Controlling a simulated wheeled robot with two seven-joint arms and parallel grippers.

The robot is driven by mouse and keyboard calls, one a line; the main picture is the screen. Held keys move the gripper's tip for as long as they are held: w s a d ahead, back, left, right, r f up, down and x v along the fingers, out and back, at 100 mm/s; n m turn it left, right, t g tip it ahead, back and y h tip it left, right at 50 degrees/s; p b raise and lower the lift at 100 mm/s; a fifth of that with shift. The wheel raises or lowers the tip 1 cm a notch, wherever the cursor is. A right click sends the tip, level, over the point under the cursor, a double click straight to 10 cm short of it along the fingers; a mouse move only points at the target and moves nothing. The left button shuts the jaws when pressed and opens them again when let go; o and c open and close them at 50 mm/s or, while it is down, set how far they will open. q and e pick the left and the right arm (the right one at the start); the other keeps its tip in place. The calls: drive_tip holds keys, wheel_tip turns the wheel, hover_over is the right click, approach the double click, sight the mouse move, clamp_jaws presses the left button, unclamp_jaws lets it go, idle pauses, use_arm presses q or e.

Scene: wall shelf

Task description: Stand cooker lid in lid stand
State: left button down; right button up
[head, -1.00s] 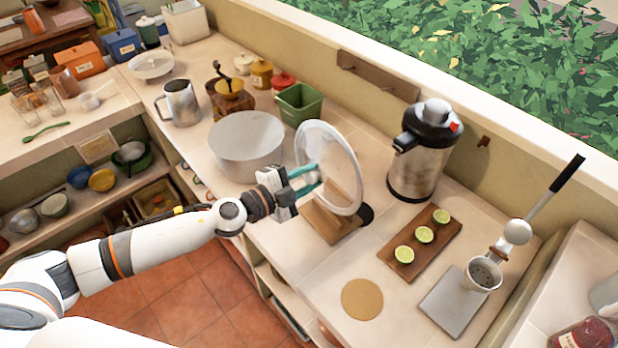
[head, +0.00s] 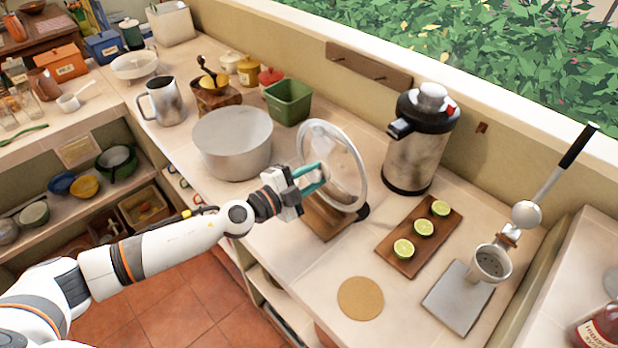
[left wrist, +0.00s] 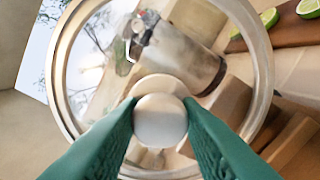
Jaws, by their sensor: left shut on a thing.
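The cooker lid (head: 343,150) is a round clear glass disc with a pale rim, held upright on edge. My left gripper (head: 315,180) is shut on the lid's knob; in the left wrist view the teal fingers hold the round white knob (left wrist: 160,120) from both sides. The wooden lid stand (head: 328,218) is on the counter at the lid's lower edge. The lid hides part of the stand, and I cannot tell whether the rim rests in it. In the left wrist view parts of the wood (left wrist: 290,145) show beside the rim. My right gripper is not in view.
A large grey pot (head: 233,145) stands left of the lid, with a green bin (head: 288,102) behind. A steel urn (head: 420,145) stands close on the right. A board with limes (head: 420,238) and a round cork mat (head: 360,298) lie in front. The counter around the mat is clear.

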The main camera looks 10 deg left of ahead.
use_arm(q)
drive_tip(key=shift+f, duration=0.4)
drive_tip(key=shift+w, duration=0.1)
drive_tip(key=shift+w+d+f, duration=0.1)
drive_tip(key=shift+d+f, duration=0.05)
drive_tip(key=shift+f, duration=0.8)
drive_tip(key=shift+f, duration=0.15)
drive_tip(key=c, duration=0.9)
unclamp_jaws()
drive_tip(key=shift+c, duration=0.2)
drive_tip(key=shift+f, duration=0.1)
